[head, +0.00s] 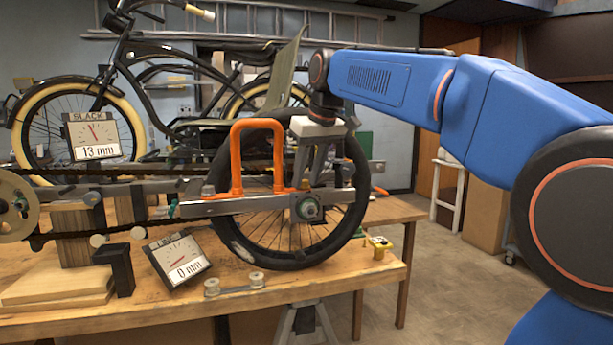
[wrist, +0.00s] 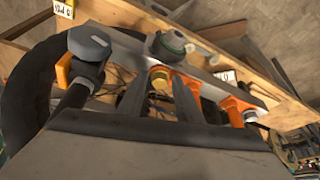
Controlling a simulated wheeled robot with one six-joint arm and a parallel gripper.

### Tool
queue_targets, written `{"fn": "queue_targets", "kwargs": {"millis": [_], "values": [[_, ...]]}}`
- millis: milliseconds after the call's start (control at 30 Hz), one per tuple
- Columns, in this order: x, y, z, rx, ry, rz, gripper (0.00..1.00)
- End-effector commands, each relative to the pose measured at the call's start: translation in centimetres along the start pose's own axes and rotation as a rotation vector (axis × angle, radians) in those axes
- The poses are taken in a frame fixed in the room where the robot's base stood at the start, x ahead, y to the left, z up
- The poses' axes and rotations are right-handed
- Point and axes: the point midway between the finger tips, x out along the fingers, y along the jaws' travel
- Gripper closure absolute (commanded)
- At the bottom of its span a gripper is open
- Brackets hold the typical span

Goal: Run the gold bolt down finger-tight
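The gold bolt (wrist: 159,79) shows in the wrist view, at an orange bracket on the grey frame bar (wrist: 214,88). Its shank is hidden, so I cannot tell how deep it sits. My gripper (wrist: 158,88) points at it with two dark fingers, one on each side of the bolt, with a gap between them. They look open and do not appear to press on the bolt. In the head view my gripper (head: 316,178) hangs down over the wheel's axle area, just right of the orange U-shaped handle (head: 236,158). The bolt cannot be made out there.
The black-tyred wheel (head: 231,233) stands behind the frame bar on the wooden workbench (head: 342,276). A slack dial (head: 93,137) reads 13 mm and a second dial (head: 179,257) reads 0 mm. A dark chain (head: 120,170) runs left. A black block (head: 116,270) stands in front.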

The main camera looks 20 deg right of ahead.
Motion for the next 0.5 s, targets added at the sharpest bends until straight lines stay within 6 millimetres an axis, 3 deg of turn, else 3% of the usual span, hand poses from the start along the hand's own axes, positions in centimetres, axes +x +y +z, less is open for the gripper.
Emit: {"fn": "queue_targets", "kwargs": {"millis": [500], "values": [[0.01, 0.21, 0.00, -0.101, -0.001, -0.043, 0.68]]}}
